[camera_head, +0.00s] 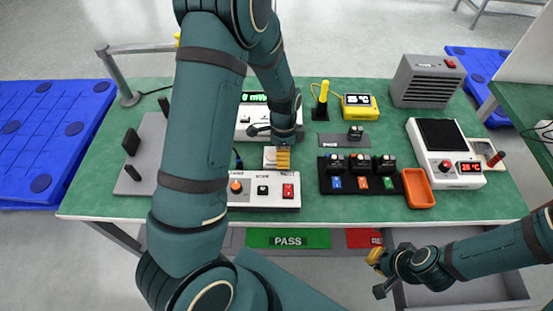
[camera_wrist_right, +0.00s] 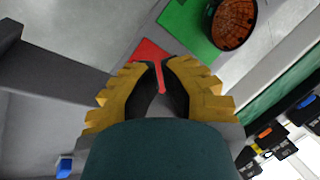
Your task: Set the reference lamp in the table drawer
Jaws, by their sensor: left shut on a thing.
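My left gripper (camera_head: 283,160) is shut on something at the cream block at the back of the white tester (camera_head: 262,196). Its fingers and arm hide the held thing, so I cannot tell whether it is the reference lamp. The table drawer (camera_head: 472,292) is pulled out below the table's front right, its visible floor bare. My right gripper (camera_head: 376,262) is by the drawer's left side; the right wrist view shows its yellow fingers (camera_wrist_right: 161,78) with a narrow, empty gap. No lamp is clearly marked as the reference.
A black rack (camera_head: 325,182) with several dark modules stands mid-table, beside an orange tray (camera_head: 418,188). A dark module (camera_head: 355,132) sits on a grey pad behind it. A white device (camera_head: 447,160) stands to the right. The green PASS area (camera_head: 288,238) lies below the front edge.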

